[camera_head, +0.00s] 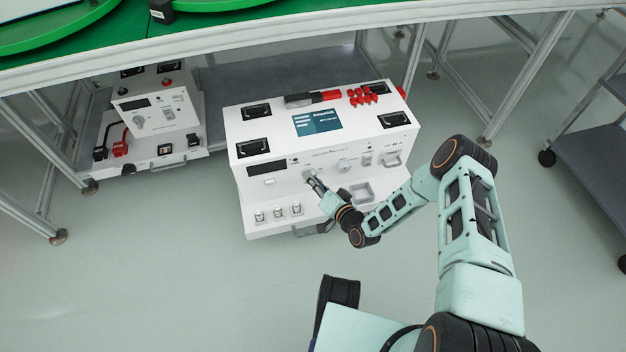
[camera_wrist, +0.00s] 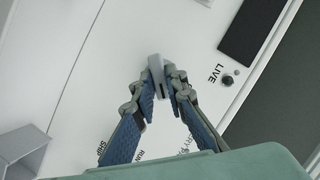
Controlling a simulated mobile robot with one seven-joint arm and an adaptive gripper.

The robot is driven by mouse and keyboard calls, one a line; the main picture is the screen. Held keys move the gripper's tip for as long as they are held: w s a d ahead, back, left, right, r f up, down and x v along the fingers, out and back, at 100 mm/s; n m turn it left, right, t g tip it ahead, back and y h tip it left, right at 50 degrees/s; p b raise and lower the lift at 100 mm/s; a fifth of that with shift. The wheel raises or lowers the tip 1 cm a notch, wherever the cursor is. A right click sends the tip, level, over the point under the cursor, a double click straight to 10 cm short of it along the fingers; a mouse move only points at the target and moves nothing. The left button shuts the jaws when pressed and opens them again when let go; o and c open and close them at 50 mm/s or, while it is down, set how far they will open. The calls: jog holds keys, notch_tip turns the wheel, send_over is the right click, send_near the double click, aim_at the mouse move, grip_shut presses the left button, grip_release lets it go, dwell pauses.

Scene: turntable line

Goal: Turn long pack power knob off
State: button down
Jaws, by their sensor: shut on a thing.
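The long white pack (camera_head: 260,195) stands on the floor level below the green-topped table, its front panel facing me. My gripper (camera_head: 313,182) reaches the middle of that panel. In the wrist view my gripper (camera_wrist: 158,88) has its two blue-padded fingers closed on a small grey power knob (camera_wrist: 156,66), one finger on each side. The knob looks like a flat bar, tilted in the picture. Printed words, among them SHIP and RUN, show near the fingers. In the head view the knob is mostly hidden by the fingertips.
A second, smaller white unit (camera_head: 160,120) stands at the left. Metal table legs (camera_head: 520,90) and a grey cart (camera_head: 600,130) stand at the right. The floor in front is mostly clear.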

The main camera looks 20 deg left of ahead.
jog(key=shift+r, duration=0.1)
jog(key=n+h+p, duration=0.1)
jog(key=n, duration=0.1)
jog(key=n+t+h+p, duration=0.1)
jog(key=n, duration=0.1)
jog(key=n+h+p, duration=0.2)
jog(key=shift+s+a+r+t, duration=0.1)
jog(key=shift+s+a+t, duration=0.05)
jog(key=shift+a+t, duration=0.2)
jog(key=shift+n, duration=0.3)
dwell(0.4)
jog(key=c, duration=1.9)
grip_release()
jog(key=shift+c, duration=0.2)
notch_tip(320, 180, up, 10)
jog(key=shift+f, duration=0.1)
